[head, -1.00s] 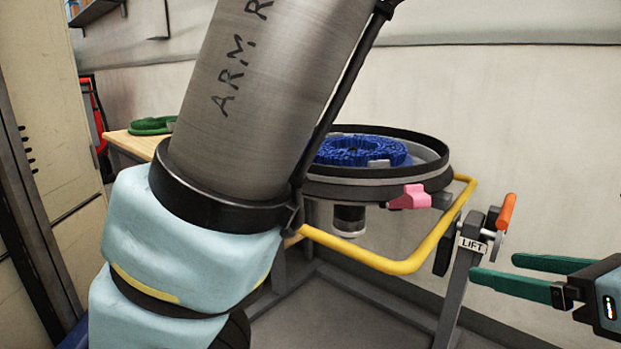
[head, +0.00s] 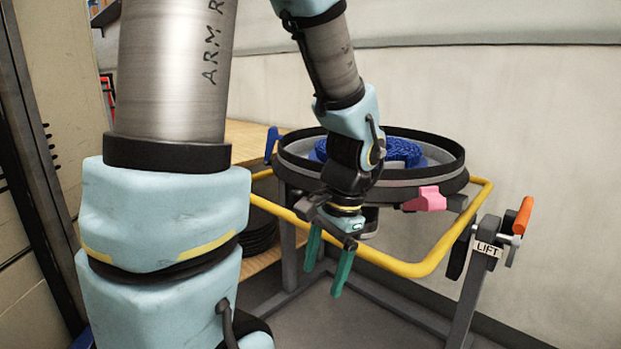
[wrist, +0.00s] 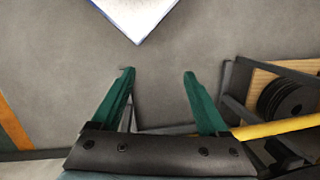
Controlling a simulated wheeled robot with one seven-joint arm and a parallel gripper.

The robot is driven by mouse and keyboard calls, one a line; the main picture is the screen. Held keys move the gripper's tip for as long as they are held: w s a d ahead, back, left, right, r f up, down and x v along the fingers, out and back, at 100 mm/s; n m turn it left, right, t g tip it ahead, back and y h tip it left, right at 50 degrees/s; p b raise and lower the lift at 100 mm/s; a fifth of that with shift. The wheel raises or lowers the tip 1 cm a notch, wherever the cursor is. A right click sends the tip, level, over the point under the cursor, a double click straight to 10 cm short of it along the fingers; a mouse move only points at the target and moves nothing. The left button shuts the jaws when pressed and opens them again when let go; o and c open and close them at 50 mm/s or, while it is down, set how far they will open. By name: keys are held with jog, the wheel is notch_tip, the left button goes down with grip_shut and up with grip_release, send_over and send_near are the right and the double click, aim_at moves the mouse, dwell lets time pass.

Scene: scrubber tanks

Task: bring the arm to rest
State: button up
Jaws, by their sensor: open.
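My gripper (head: 328,264) hangs in front of the round scrubber deck in the head view, its two green fingers pointing down and spread apart. Nothing is between them. In the wrist view my gripper (wrist: 158,75) is also open and empty above the grey floor. My arm comes down from the top of the head view, and my wrist hides part of the deck and of the yellow rail.
The round deck (head: 452,184) holds a blue brush (head: 405,152) and has a pink latch (head: 425,199). A yellow rail (head: 445,250) surrounds it. The LIFT post (head: 474,290) carries an orange handle (head: 523,216). Black discs (wrist: 288,100) sit on a wooden shelf.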

jog(key=w+a+n+t+h, duration=0.2)
jog(key=w+a+n, duration=0.3)
jog(key=a+n, duration=0.4)
notch_tip(320, 180, up, 17)
jog(key=p, duration=1.7)
jog(key=shift+s, duration=0.25)
